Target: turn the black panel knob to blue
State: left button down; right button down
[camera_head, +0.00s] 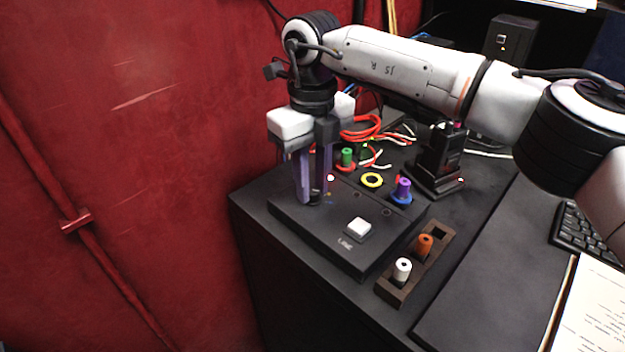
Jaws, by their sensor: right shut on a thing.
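A black panel (290,219) lies on the dark desk, with a white square button (358,229) near its front edge. My right gripper (313,197) points down over the panel's left part, its fingers shut at the panel surface. The black knob (314,199) is between the fingertips and mostly hidden by them. My left gripper is not in view.
A green peg (346,157), a yellow ring (372,180) and a purple peg (403,189) in a blue ring stand along the panel's back. A wooden rack (416,264) holds a white peg (402,269) and an orange peg (424,245). A black device (437,160) stands behind; a keyboard (590,233) lies right.

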aim_at(312, 189)
jog(key=c, duration=1.5)
grip_release()
notch_tip(312, 189, up, 10)
jog(key=shift+r, duration=0.2)
